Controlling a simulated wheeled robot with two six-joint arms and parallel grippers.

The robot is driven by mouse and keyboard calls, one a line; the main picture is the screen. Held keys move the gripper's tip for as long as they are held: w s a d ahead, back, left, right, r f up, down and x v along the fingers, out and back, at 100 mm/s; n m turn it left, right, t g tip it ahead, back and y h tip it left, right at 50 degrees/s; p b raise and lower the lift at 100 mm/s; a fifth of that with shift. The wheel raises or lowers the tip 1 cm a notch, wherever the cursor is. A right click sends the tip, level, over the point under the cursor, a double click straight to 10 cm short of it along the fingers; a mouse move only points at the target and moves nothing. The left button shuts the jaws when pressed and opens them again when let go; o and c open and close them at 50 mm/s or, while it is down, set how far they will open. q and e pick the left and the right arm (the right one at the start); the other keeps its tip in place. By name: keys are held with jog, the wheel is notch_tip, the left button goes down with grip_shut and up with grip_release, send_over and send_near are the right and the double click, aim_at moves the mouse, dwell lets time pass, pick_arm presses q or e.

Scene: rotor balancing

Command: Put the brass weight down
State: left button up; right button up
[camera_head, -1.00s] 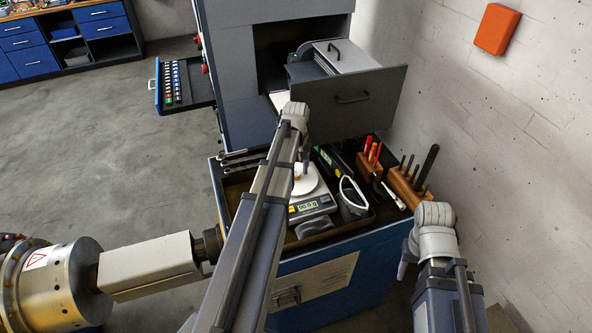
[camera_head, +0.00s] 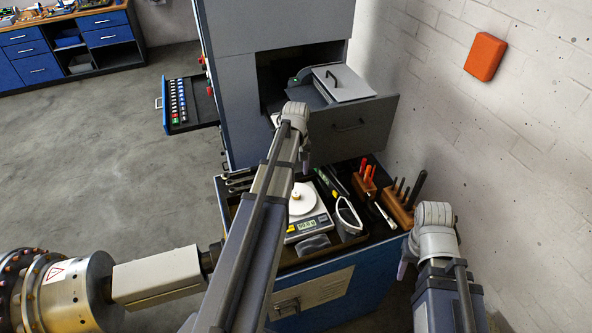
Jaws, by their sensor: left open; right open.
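The small brass weight (camera_head: 297,197) sits on the round white pan of the scale (camera_head: 306,226). The scale's green display is lit, but its digits are too small to read surely. My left gripper (camera_head: 306,168) hangs just beyond the pan, small and partly hidden by its own arm. It is open and apart from the weight. My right gripper (camera_head: 402,271) is at the right, beside the blue cabinet, pointing down, open and empty.
The scale stands in a tray on a blue cabinet (camera_head: 352,288), with safety glasses (camera_head: 349,217) beside it. Wooden tool blocks (camera_head: 397,212) stand to the right.

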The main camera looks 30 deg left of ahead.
pick_arm(q)
jog(key=shift+r+p, duration=0.4)
jog(key=shift+r, duration=0.4)
pick_arm(e)
jog(key=shift+r, duration=0.8)
pick_arm(q)
jog(key=s+d+m, duration=0.4)
jog(key=s+d, duration=0.1)
jog(key=d, duration=0.5)
jog(key=s+d+m, duration=0.5)
jog(key=s+d, duration=0.1)
jog(key=d, duration=0.4)
jog(key=s+d+m+y, duration=0.1)
jog(key=s+d+m, duration=0.3)
jog(key=d, duration=0.6)
jog(key=shift+s+d+m, duration=0.25)
jog(key=shift+s+m, duration=0.15)
jog(key=shift+s, duration=0.4)
